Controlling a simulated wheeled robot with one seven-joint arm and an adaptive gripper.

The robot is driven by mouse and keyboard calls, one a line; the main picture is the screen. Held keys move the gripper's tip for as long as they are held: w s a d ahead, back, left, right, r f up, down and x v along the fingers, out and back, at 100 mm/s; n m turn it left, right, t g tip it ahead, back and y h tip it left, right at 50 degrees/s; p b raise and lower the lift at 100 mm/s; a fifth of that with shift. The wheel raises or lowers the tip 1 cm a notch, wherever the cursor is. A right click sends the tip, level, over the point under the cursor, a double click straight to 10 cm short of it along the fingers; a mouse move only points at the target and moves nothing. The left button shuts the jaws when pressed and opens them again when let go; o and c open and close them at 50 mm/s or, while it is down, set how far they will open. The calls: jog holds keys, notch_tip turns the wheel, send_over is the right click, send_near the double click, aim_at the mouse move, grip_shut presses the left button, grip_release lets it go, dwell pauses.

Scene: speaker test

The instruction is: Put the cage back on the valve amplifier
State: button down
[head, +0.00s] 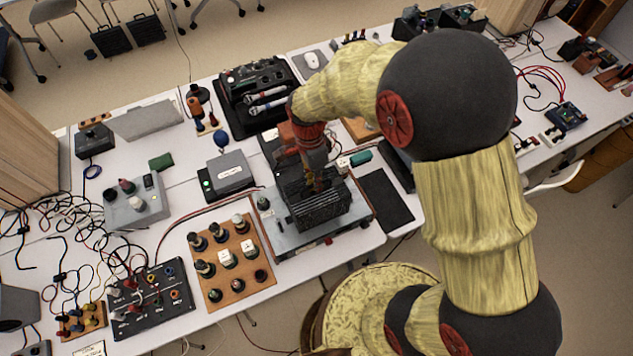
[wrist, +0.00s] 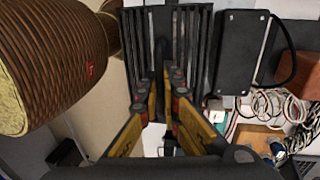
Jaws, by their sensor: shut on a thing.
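The cage (head: 320,212) is black with slatted sides. My gripper (head: 312,178) is shut on it from above. In the wrist view the cage (wrist: 196,45) fills the upper middle, with my yellow-sided fingers (wrist: 174,82) closed at its near part. The valve amplifier (head: 288,246) has a grey chassis at the table's front edge. In the head view the cage overlaps the middle of this chassis. Whether it touches the chassis or hangs just above it I cannot tell. A knob-like valve (head: 263,203) shows at the chassis's left end. The chassis under the cage is hidden.
A wooden board with several valves (head: 239,292) stands close on the left. A black flat panel (head: 386,198) lies on the right. A grey labelled box (head: 229,170) and a black case (head: 234,112) stand behind. Cables and a black terminal panel (head: 151,302) crowd the left.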

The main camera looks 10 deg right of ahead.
jog(key=shift+f+b, duration=1.3)
jog(key=shift+f, duration=1.35)
jog(key=shift+w+a, duration=0.1)
jog(key=shift+w, duration=0.1)
jog(key=shift+f, duration=0.35)
jog(key=c, duration=2)
grip_release()
jog(key=shift+o, duration=0.4)
jog(key=r, duration=0.4)
jog(key=w+r, duration=0.1)
jog(key=r, duration=0.2)
jog(key=w+r, duration=0.1)
jog(key=r, duration=0.3)
jog(key=shift+w+a+r, duration=0.1)
jog(key=shift+a+r, duration=0.25)
